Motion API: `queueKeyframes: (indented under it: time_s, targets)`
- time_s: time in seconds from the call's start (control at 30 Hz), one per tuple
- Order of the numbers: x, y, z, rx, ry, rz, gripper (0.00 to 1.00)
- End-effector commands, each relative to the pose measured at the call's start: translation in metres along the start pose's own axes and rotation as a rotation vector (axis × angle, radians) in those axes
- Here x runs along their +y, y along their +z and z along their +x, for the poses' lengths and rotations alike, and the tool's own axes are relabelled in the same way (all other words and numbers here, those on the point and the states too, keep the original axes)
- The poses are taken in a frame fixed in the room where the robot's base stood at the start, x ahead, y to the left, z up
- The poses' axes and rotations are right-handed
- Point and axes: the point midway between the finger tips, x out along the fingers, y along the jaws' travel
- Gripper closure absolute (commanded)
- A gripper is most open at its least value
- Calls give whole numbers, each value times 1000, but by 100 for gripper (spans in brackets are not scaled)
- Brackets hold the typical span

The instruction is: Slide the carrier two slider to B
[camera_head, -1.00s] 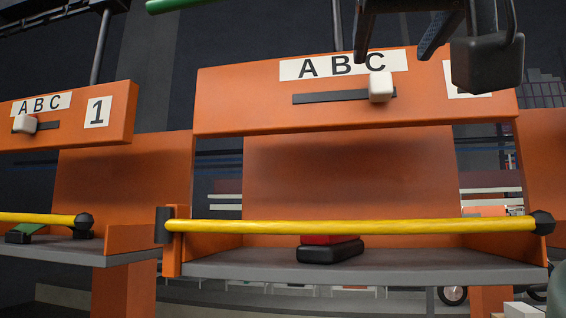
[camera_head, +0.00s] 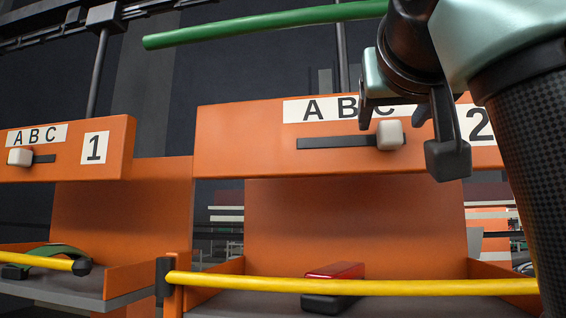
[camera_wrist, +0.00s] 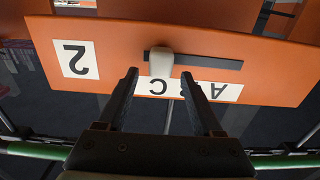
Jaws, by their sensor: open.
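Carrier two is an orange panel (camera_head: 240,140) marked "2" with an A B C label (camera_head: 318,109). Its white slider knob (camera_head: 390,134) sits at the right end of a dark horizontal slot (camera_head: 335,142), below the C. My gripper (camera_head: 407,138) is open in front of the panel's right part, partly covering the B C lettering. In the wrist view the panel appears upside down. There the open fingers (camera_wrist: 160,74) point at the knob (camera_wrist: 160,64), which lies in line with the gap between their tips. I cannot tell whether they touch it.
Carrier one (camera_head: 70,155) hangs at the left, its white knob (camera_head: 20,157) at its slot's left end. A yellow bar (camera_head: 350,286) crosses the front of carrier two's shelf, with a red and black object (camera_head: 335,285) behind it. A green rail (camera_head: 265,24) runs above.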

Motion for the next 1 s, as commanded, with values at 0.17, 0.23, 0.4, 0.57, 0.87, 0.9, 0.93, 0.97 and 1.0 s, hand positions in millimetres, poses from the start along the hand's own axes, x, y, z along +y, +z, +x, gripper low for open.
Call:
queueKeyframes:
  time_s: [0.17, 0.23, 0.4, 0.57, 0.87, 0.9, 0.93, 0.97, 1.0]
  targets:
    - [0, -1, 14, 0, 0, 1, 32]
    - [0, 0, 16, 0, 0, 1, 32]
    - [0, 1, 17, 1, 0, 1, 32]
    - [0, 0, 16, 1, 0, 1, 45]
    - [0, 0, 16, 1, 0, 0, 99]
    - [0, 0, 16, 1, 0, 0, 100]
    - [0, 0, 16, 2, 0, 0, 100]
    - [0, 0, 16, 2, 0, 0, 100]
    - [0, 0, 16, 2, 0, 0, 100]
